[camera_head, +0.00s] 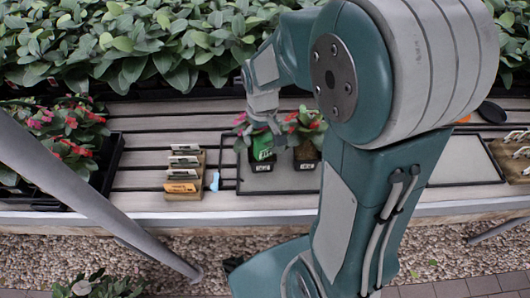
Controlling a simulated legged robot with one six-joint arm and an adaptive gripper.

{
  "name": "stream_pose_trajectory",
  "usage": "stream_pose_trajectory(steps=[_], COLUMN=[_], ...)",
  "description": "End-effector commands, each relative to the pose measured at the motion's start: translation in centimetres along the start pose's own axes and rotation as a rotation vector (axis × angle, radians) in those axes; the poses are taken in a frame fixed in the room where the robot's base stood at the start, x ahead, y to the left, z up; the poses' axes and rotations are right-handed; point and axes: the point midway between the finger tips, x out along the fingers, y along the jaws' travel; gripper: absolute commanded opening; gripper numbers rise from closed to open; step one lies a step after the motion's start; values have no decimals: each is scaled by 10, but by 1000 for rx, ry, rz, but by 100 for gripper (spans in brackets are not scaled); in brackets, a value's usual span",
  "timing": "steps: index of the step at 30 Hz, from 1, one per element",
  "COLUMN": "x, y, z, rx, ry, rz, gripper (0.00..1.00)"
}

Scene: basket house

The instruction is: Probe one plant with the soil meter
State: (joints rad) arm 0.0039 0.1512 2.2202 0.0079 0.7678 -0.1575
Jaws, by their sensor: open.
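Two small potted plants stand side by side in a shallow dark-framed tray (232,184) on the slatted bench. The left plant's black pot (261,166) shows below a green item with white markings (262,146); I cannot tell whether this is the soil meter or a label. The right plant (306,140) has red flowers and a dark pot. My gripper (264,122) is open, pointing down just above the left plant and the green item. Its fingertips are small and partly merge with the leaves, so contact is unclear.
A wooden rack of cards (184,172) stands left of the tray, with a small light-blue item (215,181) beside it. A red-flowered plant box (70,150) is at far left. Dense foliage (150,40) lines the back. My arm hides the bench's centre right.

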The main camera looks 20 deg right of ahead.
Motion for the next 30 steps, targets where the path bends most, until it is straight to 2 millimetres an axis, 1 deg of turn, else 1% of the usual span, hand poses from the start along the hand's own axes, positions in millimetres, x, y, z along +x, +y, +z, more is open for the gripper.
stream_pose_trajectory(steps=[1,6,9,12,15,18,25,28,30], x=[-12,-48,-68,-84,-94,-99,-101,-108,-118], y=[0,0,0,0,0,0,-1,-2,-3], z=[-1,-1,-1,-2,-1,-1,0,7,17], rx=[0,0,0,0,0,0,1,7,17], ry=[7,7,6,5,2,1,3,28,64], rz=[1,2,2,1,1,1,1,5,11], gripper=[100,100,100,100,100,100,100,100,100])
